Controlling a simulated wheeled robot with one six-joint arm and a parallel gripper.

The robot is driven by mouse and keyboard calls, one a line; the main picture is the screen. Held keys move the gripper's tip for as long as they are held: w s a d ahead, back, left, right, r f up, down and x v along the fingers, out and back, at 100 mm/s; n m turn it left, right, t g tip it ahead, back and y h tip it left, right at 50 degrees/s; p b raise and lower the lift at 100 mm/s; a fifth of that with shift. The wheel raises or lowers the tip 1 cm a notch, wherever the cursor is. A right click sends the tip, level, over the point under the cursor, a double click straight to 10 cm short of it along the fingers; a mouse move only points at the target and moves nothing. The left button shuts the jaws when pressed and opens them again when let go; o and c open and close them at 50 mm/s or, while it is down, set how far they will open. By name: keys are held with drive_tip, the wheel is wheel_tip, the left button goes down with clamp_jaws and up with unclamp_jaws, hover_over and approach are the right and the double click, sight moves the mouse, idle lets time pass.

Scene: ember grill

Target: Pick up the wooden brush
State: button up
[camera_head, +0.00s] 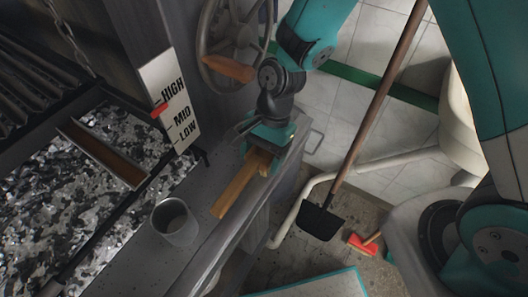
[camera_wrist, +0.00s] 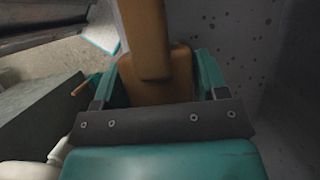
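The wooden brush (camera_head: 236,190) lies along the grey ledge at the front of the grill, its long bare handle pointing toward the lower left. My gripper (camera_head: 262,150) is at the brush's upper end, reaching down from above. In the wrist view, the brush's wide wooden block (camera_wrist: 157,90) fills the space between the two green fingers (camera_wrist: 160,80), which sit against its sides. The handle runs up out of the picture. The bristles are hidden, and I cannot tell whether the brush rests on the ledge.
A grey metal cup (camera_head: 174,222) stands on the ledge left of the brush. A handwheel (camera_head: 232,45) is behind my gripper. A long-handled shovel (camera_head: 320,218) leans at the right. A red brush (camera_head: 363,243) lies on the floor. Coals (camera_head: 70,200) fill the grill bed.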

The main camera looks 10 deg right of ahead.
drive_tip(key=c, duration=0.7)
drive_tip(key=shift+r, duration=0.1)
